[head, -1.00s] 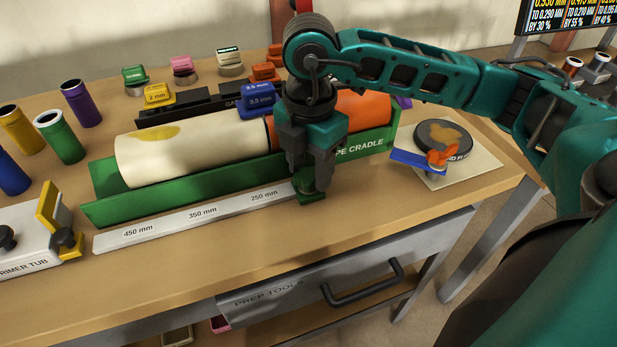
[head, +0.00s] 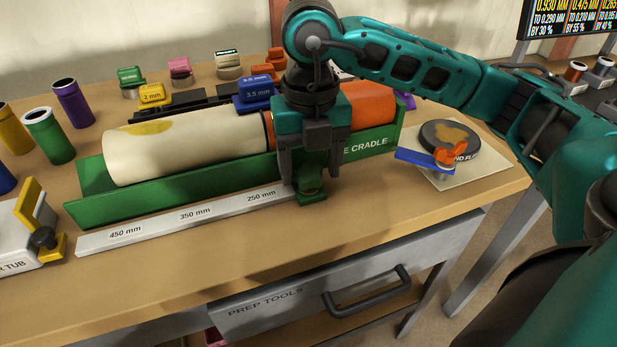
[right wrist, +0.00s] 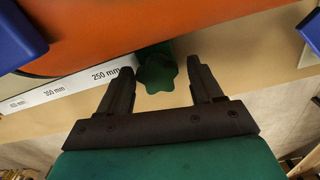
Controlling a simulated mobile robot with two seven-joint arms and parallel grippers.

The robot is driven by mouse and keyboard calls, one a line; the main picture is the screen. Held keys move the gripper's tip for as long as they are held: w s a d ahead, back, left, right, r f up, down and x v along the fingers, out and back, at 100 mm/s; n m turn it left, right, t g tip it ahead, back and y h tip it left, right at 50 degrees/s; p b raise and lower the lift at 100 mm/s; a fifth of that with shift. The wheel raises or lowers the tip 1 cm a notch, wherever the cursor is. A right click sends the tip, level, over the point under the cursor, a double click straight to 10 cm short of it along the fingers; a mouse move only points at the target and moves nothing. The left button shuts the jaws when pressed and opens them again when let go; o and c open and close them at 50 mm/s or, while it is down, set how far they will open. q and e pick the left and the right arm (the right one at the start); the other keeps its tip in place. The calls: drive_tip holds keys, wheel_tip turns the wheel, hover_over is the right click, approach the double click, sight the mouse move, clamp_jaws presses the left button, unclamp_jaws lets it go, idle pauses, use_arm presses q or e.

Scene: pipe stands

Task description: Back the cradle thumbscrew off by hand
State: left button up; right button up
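The green cradle thumbscrew (head: 310,186) sits at the front edge of the green pipe cradle (head: 140,197), near the 250 mm end of the ruler strip. In the right wrist view it is a lobed green knob (right wrist: 157,72). My right gripper (head: 311,176) points down over it, open, with one finger on each side. The right wrist view shows both fingers (right wrist: 160,78) with visible gaps between them and the knob. A cream and orange pipe (head: 195,146) lies in the cradle. My left gripper is not in view.
A white ruler strip (head: 160,226) runs along the cradle's front. A blue-handled tool (head: 420,160) and a round tin (head: 450,138) sit on a pad at right. Blue block (head: 253,90) and colored cups (head: 50,135) stand behind and left. A closed drawer (head: 270,312) is below.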

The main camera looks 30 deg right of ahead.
drive_tip(key=shift+n+b, duration=0.35)
drive_tip(key=shift+n, duration=0.15)
drive_tip(key=shift+s+a, duration=0.1)
drive_tip(key=shift+a, duration=0.1)
